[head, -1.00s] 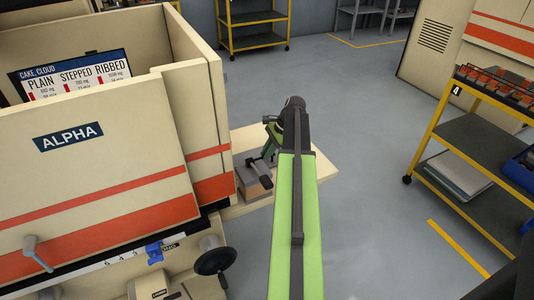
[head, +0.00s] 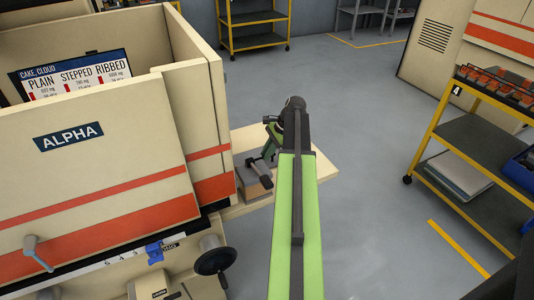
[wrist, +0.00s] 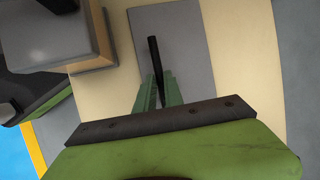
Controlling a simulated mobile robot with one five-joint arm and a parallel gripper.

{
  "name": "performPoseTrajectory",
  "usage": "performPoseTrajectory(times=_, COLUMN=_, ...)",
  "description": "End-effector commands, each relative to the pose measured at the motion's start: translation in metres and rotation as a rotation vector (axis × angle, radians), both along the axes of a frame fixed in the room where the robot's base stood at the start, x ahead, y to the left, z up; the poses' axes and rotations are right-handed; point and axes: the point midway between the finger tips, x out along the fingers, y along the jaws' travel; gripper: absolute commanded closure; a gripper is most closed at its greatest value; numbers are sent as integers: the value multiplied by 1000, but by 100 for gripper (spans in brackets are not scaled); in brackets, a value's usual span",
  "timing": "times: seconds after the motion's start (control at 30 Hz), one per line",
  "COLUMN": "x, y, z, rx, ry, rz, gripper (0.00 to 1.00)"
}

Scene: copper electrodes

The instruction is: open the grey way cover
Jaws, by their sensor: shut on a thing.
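The grey way cover (wrist: 190,50) looks like the flat grey panel on a cream surface in the wrist view. A black bar handle (wrist: 153,50) stands on it. My gripper (wrist: 158,88) has its green fingers closed around the near part of this handle; the exact contact is partly hidden by the gripper body. In the head view my gripper (head: 262,172) hangs from the end of my arm, low over the tan ledge beside the ALPHA machine. The cover is not clearly visible there.
A grey-topped block (wrist: 65,30) stands left of the panel in the wrist view. The cream ALPHA machine (head: 95,190) with a black handwheel (head: 214,262) is left of my arm. A yellow trolley (head: 465,140) stands right. Open floor (head: 375,180) lies between.

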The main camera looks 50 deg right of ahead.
Motion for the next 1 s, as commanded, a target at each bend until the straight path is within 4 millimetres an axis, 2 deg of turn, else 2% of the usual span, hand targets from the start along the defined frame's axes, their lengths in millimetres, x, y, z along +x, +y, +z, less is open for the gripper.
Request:
performPoseTrajectory(times=0.13, x=7, y=-4, z=0, rx=-1, ry=1, rz=0, gripper=100)
performPoseTrajectory(times=0.23, x=22, y=-11, z=0, rx=-1, ry=0, rz=0, gripper=100)
performPoseTrajectory(times=0.5, x=82, y=-36, z=0, rx=-1, ry=0, rz=1, gripper=100)
performPoseTrajectory(times=0.7, x=118, y=-50, z=0, rx=-1, ry=0, rz=0, gripper=100)
performPoseTrajectory(times=0.83, x=132, y=-55, z=0, rx=-1, ry=0, rz=0, gripper=100)
performPoseTrajectory(times=1.0, x=139, y=-58, z=0, rx=-1, ry=-1, rz=-1, gripper=100)
